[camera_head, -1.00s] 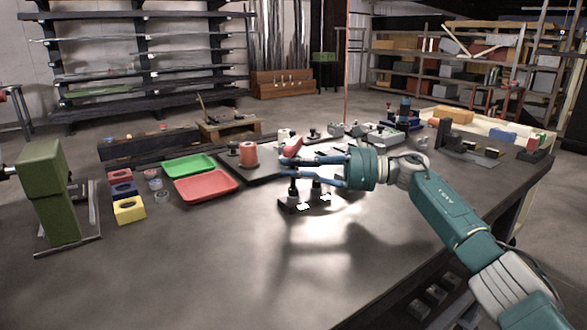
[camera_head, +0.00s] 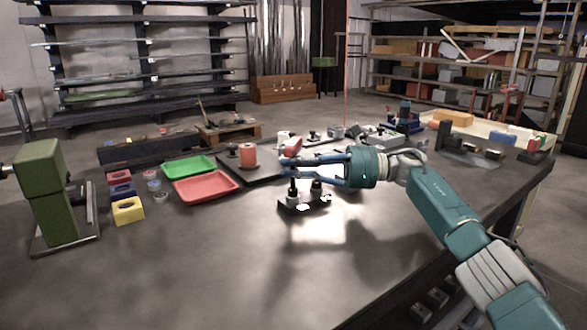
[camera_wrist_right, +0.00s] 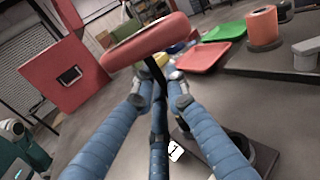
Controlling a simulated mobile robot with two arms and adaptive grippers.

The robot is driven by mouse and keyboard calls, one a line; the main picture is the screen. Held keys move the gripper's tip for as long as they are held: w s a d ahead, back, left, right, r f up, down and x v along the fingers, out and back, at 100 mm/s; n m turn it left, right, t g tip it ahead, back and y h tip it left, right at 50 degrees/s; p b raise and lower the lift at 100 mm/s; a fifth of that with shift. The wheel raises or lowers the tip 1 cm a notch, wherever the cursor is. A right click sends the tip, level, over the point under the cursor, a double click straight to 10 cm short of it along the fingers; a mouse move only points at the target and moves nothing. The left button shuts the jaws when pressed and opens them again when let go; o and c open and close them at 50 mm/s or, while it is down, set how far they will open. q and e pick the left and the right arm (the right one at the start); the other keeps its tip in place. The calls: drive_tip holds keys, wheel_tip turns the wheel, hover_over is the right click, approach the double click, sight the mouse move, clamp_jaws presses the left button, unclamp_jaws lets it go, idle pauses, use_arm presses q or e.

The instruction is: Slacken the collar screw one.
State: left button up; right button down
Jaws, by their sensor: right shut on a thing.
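My right gripper (camera_head: 290,172) has its blue fingers closed on a tool with a red handle (camera_head: 292,147) and a dark shaft. In the right wrist view the red handle (camera_wrist_right: 146,40) lies crosswise above the fingers (camera_wrist_right: 158,103), with the shaft running down between them. Below the gripper, a small dark block (camera_head: 318,204) with black upright parts stands on the table. The tool is above its left upright; whether the tip touches a screw cannot be told. The collar screw is too small to make out. My left gripper is not in view.
A red tray (camera_head: 205,186) and green tray (camera_head: 188,166) lie left of the gripper, with a yellow block (camera_head: 128,210) nearby. An orange spool (camera_head: 247,155) stands behind. A green stand (camera_head: 48,190) is at far left. The table front is clear.

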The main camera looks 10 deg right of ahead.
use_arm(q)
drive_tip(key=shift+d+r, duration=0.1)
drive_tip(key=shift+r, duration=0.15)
use_arm(e)
drive_tip(key=shift+f, duration=0.1)
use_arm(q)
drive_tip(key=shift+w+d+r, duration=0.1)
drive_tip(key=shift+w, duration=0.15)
use_arm(e)
drive_tip(key=shift+t, duration=0.3)
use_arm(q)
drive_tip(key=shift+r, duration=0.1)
